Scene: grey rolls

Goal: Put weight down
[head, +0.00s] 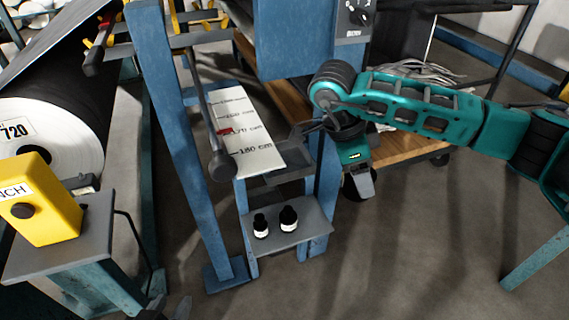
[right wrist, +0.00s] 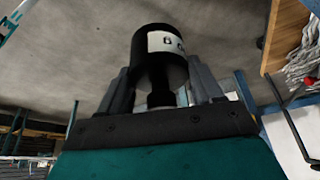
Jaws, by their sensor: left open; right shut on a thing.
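My right gripper (head: 308,129) is beside the blue machine frame, above and to the right of a small grey shelf (head: 312,226). In the right wrist view it is shut on a black cylindrical weight (right wrist: 161,67) with a white label. The weight's narrow neck is between the fingers and its wide body stands out beyond them. In the head view I cannot make out this weight clearly. Two small black weights with white labels, a left one (head: 261,226) and a right one (head: 288,218), stand upright on the shelf.
Blue posts (head: 186,140) flank the shelf. A white centimetre scale (head: 243,135) with a red marker and a grey lever with a round end (head: 222,165) are above it. A wood-topped cart (head: 408,148) stands behind my right arm. A yellow box (head: 40,200) stands left.

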